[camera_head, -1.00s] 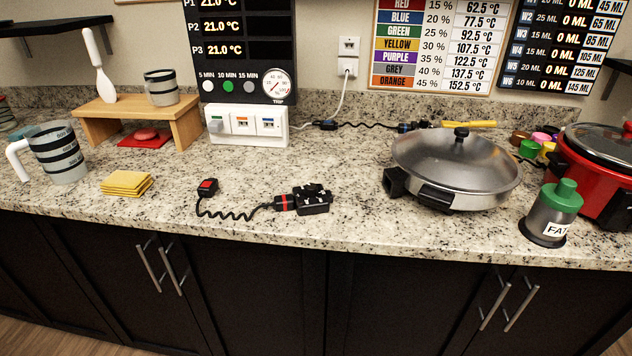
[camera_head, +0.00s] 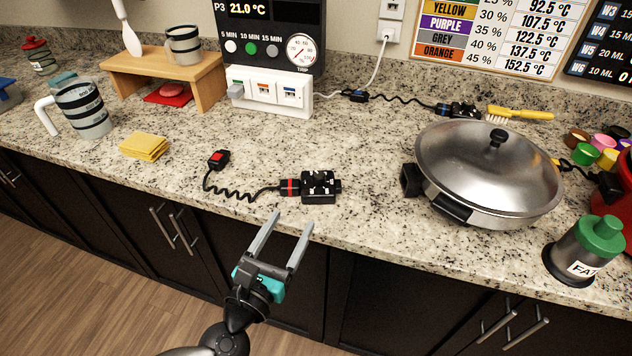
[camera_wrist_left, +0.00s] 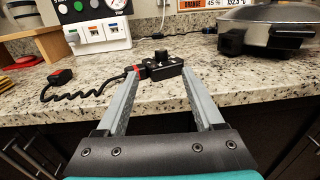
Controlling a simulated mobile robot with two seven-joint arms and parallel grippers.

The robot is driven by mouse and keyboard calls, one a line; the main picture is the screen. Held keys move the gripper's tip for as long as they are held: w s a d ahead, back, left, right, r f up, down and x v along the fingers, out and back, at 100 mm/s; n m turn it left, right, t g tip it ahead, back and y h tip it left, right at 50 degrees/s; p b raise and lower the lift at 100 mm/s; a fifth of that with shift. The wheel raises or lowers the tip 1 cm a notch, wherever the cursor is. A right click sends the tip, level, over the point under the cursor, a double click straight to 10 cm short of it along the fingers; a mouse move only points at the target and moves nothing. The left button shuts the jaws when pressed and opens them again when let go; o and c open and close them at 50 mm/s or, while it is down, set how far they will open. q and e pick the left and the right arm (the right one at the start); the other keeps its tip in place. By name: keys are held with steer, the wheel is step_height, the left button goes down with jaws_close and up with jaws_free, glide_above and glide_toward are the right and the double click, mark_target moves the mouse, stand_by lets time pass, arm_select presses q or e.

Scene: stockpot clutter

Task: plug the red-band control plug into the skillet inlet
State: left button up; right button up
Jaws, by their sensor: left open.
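The red-band control plug (camera_head: 289,188) lies on the granite counter, its black dial body (camera_head: 321,187) at its right end. A coiled black cord runs left from it to a small black end piece with a red top (camera_head: 217,159). The skillet (camera_head: 488,168) with a domed steel lid stands to the right; I cannot make out its inlet. My left gripper (camera_head: 286,228) is open and empty, in front of the counter edge, pointing toward the plug. In the left wrist view the control plug's body (camera_wrist_left: 160,68) shows beyond and between the fingertips. My right gripper is not in view.
A grey canister with a green top (camera_head: 585,250) stands right of the skillet. A yellow cloth stack (camera_head: 144,146) and striped jug (camera_head: 83,110) are at left. A white socket box (camera_head: 270,93) stands behind. Counter between plug and skillet is clear.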

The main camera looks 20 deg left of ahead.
mark_target(317, 179)
arm_select(q)
steer(key=w, duration=0.8)
steer(key=w+d, duration=0.1)
steer(key=w, duration=0.4)
steer(key=shift+w+d+f, duration=0.1)
steer(key=shift+f, duration=0.1)
jaws_close()
steer(key=shift+r, duration=0.1)
stand_by(0.4)
